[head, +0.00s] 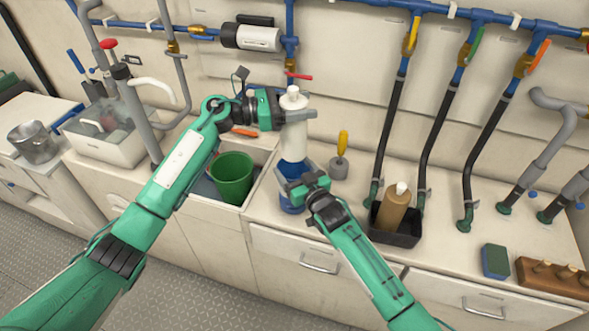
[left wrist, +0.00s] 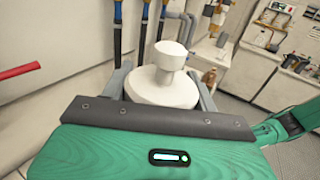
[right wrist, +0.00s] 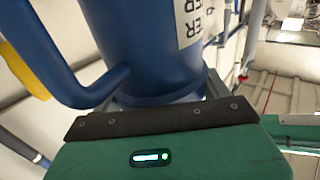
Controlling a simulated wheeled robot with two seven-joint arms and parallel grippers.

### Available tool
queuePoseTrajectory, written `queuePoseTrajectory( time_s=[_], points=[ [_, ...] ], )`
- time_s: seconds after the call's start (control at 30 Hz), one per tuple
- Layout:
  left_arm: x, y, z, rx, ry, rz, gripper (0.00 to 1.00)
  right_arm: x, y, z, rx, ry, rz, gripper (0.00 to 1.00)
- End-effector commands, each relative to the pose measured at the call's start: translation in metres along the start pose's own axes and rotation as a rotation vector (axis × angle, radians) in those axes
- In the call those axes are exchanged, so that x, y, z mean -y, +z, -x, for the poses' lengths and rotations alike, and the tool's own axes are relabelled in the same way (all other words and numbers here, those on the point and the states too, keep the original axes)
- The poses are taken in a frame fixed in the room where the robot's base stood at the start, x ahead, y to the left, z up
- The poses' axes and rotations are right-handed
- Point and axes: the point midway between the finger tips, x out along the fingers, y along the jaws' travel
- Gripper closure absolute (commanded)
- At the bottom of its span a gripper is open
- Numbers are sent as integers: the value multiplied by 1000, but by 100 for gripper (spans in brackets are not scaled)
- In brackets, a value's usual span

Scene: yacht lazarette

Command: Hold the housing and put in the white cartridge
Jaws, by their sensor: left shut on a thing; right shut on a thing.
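The white cartridge (head: 294,140) stands about upright, with a narrow knob on top. My left gripper (head: 298,116) is shut on its upper part; the left wrist view shows the cartridge's wide white top (left wrist: 163,85) between the fingers. The blue housing (head: 291,207) is directly below the cartridge on the counter. My right gripper (head: 297,184) is shut around the housing, whose blue wall and white label show in the right wrist view (right wrist: 140,45). The cartridge's lower end meets the housing's top in the head view; I cannot tell whether it is inside.
A green bucket (head: 232,178) sits in the sink at left. A yellow-handled tool (head: 342,145) stands in a grey holder just right of the housing. Black hoses (head: 391,125) rise behind the tray.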

Motion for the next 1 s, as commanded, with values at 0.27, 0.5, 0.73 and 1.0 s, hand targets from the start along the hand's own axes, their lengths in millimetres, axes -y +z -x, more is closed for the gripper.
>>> queuePoseTrajectory(
  time_s=[0.27, 0.5, 0.73, 1.0],
  points=[
    [0, -14, 0, 0, 0, 0, 81, 0, 0, 0, 0, 0, 1, 53],
    [0, -26, 0, 0, 0, 1, 81, 0, 0, 0, 0, 0, 1, 53],
    [0, -37, 0, 1, -1, 0, 81, 0, 0, 0, 0, 0, 1, 53],
    [0, -51, 0, 0, 0, 0, 81, 0, 0, 0, 0, 0, 1, 53]
  ],
)
